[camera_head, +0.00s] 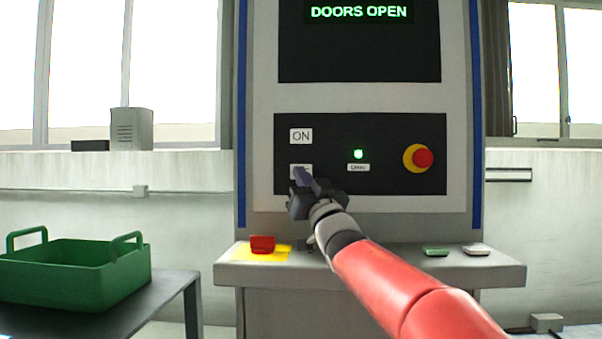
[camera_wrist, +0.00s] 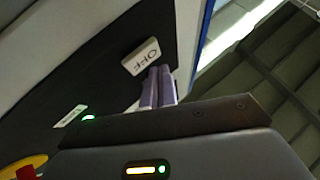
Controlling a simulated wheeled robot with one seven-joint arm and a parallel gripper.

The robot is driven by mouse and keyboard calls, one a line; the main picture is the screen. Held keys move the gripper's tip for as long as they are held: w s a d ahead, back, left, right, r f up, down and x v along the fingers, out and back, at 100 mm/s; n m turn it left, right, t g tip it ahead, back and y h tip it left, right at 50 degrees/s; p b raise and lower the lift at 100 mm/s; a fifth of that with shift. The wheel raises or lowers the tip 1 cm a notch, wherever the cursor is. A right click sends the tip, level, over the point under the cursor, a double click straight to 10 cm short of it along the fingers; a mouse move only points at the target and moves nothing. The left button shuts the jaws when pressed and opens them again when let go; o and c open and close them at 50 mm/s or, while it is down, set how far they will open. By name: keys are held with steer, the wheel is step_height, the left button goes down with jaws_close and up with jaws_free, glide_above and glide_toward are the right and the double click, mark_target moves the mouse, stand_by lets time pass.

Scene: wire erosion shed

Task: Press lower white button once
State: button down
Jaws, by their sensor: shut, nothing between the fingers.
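The lower white button (camera_head: 297,169) is on the black control panel, below the white ON button (camera_head: 301,136). My gripper (camera_head: 300,176) is in front of it and hides most of it. In the wrist view the lower button reads OFF (camera_wrist: 142,57) and lies just beyond the shut fingertips (camera_wrist: 160,70). The fingers are together with nothing between them. The tips look very close to the button's edge; I cannot tell whether they touch it.
The panel also has a lit green lamp (camera_head: 358,154) and a red knob (camera_head: 423,158) on a yellow base. A screen (camera_head: 360,40) above reads DOORS OPEN. A ledge (camera_head: 375,268) juts out below, holding a red item (camera_head: 262,244). A green crate (camera_head: 75,275) stands at left.

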steer(key=shift+w, duration=0.2)
steer(key=shift+w, duration=0.25)
steer(key=shift+w+p, duration=0.3)
steer(key=shift+w, duration=0.05)
stand_by(0.7)
steer(key=shift+s, duration=0.15)
steer(key=shift+s+b, duration=0.65)
steer(key=shift+b, duration=0.05)
steer(key=s+b, duration=0.3)
steer(key=s, duration=0.2)
steer(key=shift+a, duration=0.1)
stand_by(0.3)
